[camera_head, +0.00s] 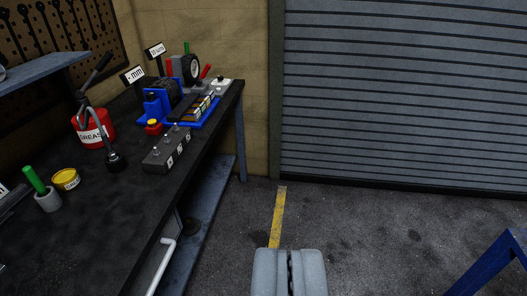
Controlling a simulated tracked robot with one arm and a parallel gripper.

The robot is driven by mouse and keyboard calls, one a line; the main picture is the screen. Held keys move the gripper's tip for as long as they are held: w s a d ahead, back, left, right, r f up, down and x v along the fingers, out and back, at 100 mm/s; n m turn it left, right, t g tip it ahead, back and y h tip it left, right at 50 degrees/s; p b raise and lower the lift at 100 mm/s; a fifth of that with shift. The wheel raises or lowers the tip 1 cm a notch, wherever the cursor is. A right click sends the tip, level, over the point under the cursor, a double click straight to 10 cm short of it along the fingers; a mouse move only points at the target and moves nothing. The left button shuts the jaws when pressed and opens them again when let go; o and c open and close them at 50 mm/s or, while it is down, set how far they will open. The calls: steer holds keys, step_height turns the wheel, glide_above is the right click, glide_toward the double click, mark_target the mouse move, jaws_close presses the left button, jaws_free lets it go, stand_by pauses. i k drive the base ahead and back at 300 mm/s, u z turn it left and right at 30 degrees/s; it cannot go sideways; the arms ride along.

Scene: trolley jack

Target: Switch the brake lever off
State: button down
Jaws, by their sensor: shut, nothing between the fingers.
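My gripper (289,258) shows at the bottom centre of the head camera view. Its two grey fingers are together, with only a thin dark line between them, and they hold nothing. It points out over the floor, to the right of the workbench and apart from it. I cannot make out a brake lever or a trolley jack in this view.
A dark workbench (105,220) fills the left, bearing a red grease can (92,128), a grey block with knobs (167,148), a blue tool (152,108) and a yellow tin (66,179). A blue bar (487,262) is lower right. Floor before the shutter (400,95) is clear.

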mark_target(206, 68)
steer(key=i, duration=3.95)
steer(key=u, duration=1.55)
